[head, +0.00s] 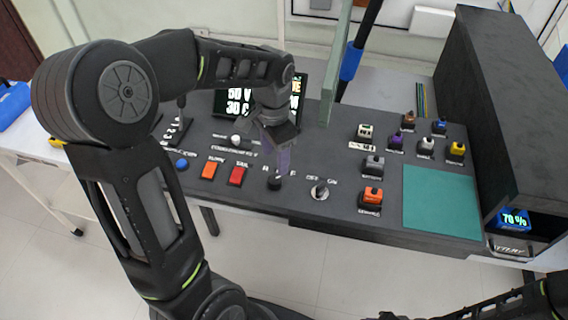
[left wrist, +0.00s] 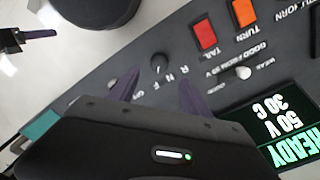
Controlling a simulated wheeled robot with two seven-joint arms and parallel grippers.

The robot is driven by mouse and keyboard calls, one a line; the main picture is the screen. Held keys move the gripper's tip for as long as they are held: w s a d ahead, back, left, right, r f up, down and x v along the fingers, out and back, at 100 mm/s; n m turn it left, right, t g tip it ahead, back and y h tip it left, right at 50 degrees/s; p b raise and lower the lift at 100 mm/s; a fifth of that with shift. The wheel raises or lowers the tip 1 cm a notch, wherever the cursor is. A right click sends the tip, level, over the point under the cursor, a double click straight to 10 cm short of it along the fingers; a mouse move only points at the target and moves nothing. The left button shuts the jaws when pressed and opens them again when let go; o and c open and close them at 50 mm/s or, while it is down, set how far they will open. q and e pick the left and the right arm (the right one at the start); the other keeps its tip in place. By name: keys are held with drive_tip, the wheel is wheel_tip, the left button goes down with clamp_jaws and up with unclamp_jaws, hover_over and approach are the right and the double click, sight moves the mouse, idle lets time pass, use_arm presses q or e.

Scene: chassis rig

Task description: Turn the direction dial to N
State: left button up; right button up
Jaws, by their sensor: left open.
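The direction dial (head: 274,183) is a small black knob on the dark console, with R, N and F lettering partly hidden by my gripper in the head view. In the left wrist view the dial (left wrist: 159,62) lies just beyond my fingertips, with R, N and F printed beside it. I cannot tell surely which letter it points to. My left gripper (head: 279,160) is open, its purple fingers pointing down above the dial. In the left wrist view the left gripper's (left wrist: 158,85) fingers stand apart with nothing between them. My right gripper (left wrist: 22,38) shows small at the upper left, its jaws unclear.
An orange button (head: 212,170) and a red button (head: 237,176) sit left of the dial. A key-like OFF/ON switch (head: 319,190) sits right of it. A lit display (head: 240,100) stands behind. Several coloured switches and a teal pad (head: 441,196) fill the right side.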

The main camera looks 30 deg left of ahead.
sight(275, 179)
use_arm(q)
drive_tip(key=shift+s, duration=0.25)
drive_tip(key=shift+f+p, duration=0.3)
drive_tip(key=shift+f, duration=3.6)
clamp_jaws()
